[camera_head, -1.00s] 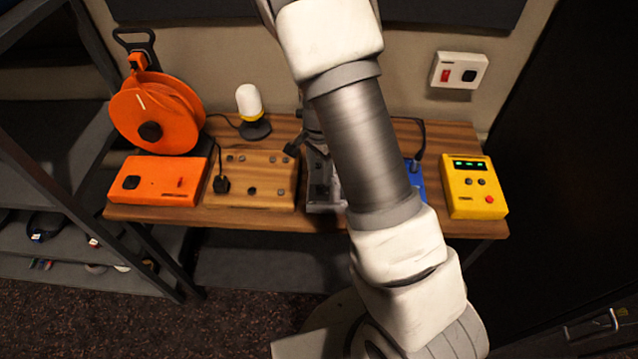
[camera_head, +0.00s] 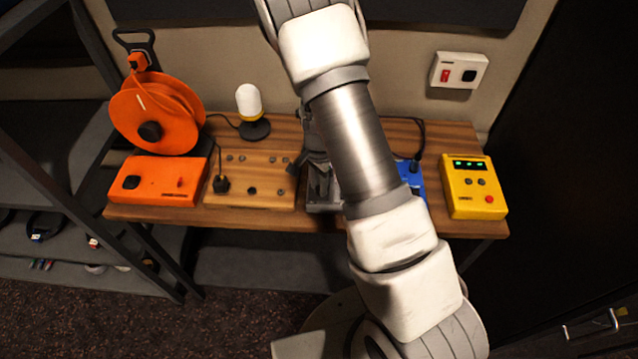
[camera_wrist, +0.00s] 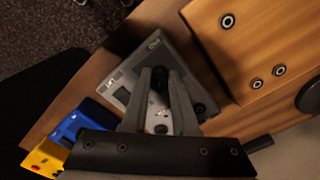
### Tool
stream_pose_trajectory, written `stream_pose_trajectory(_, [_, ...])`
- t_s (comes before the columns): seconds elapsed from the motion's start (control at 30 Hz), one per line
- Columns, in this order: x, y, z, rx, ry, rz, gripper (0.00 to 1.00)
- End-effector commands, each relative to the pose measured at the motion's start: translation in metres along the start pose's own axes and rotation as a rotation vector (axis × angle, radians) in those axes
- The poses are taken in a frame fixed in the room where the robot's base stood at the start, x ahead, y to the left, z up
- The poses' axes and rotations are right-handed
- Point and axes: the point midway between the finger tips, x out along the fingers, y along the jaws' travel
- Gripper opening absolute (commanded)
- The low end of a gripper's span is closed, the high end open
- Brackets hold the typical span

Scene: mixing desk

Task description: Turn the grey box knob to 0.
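The grey box (camera_head: 323,197) sits on the wooden desk, partly hidden behind my arm in the head view. In the wrist view its grey top (camera_wrist: 126,80) lies under my gripper. My gripper (camera_wrist: 161,80) points down at the box, its two fingers apart. A dark knob (camera_wrist: 160,77) shows between or just beyond the fingertips; I cannot tell whether they touch it. A pale panel with small markings (camera_wrist: 158,116) shows between the fingers. The knob's pointer and the 0 mark are not readable. In the head view my gripper (camera_head: 314,160) is mostly hidden.
A wooden panel box (camera_head: 250,182) with knobs stands close left of the grey box. A blue box (camera_head: 413,178) and a yellow box (camera_head: 474,188) stand right. An orange box (camera_head: 158,182), orange reel (camera_head: 150,112) and lamp (camera_head: 250,108) are at left.

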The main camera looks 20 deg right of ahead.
Motion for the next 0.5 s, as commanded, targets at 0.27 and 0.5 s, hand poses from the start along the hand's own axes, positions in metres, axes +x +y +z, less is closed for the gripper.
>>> stream_pose_trajectory(0.27, [-0.0002, -0.0001, -0.0001, 0.000, 0.000, 0.000, 0.00])
stream_pose_trajectory(0.5, [0.0007, -0.0003, 0.0000, -0.032, 0.000, -0.001, 0.00])
